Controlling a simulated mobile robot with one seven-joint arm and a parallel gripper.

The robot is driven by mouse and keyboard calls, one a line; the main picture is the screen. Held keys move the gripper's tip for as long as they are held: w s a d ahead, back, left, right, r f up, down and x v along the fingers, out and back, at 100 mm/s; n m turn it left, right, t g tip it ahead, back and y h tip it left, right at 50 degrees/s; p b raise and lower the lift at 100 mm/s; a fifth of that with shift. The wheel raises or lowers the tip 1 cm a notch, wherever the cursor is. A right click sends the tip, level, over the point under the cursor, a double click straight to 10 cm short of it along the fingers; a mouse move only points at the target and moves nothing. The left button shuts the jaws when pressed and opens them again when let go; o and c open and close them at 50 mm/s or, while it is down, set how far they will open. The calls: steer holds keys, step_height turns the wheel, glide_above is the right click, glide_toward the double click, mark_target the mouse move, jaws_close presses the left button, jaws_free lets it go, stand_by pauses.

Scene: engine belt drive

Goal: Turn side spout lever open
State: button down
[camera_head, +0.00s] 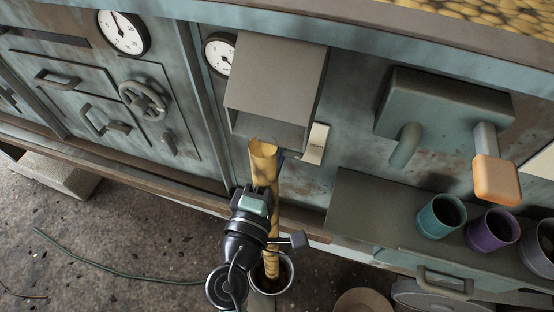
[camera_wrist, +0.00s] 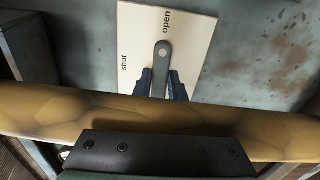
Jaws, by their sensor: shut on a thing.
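The side spout lever (camera_wrist: 162,57) is a grey bar on a pale plate (camera_wrist: 205,50) marked "shut" and "open". In the wrist view it runs down from its round pivot, with "open" above the pivot and "shut" to its left. My gripper (camera_wrist: 162,86) is shut on the lever's lower end, with one dark blue fingertip on each side. The plate also shows in the head view (camera_head: 317,143), right of a yellow spout (camera_head: 262,165). The spout crosses the wrist view and hides the lower part of my fingers. In the head view the lever itself is hard to make out.
A grey box-like hood (camera_head: 275,85) hangs above the spout's top. The spout's lower end is at a round pot (camera_head: 285,270). A shelf (camera_head: 350,205) at right carries a teal cup (camera_head: 437,218) and a purple cup (camera_head: 490,232). An orange-handled crank (camera_head: 497,180) stands above them.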

steer(key=shift+m, duration=0.3)
steer(key=c, duration=0.7)
jaws_free()
steer(key=b+v, duration=0.1)
steer(key=v, duration=1.2)
steer(key=shift+b, duration=0.4)
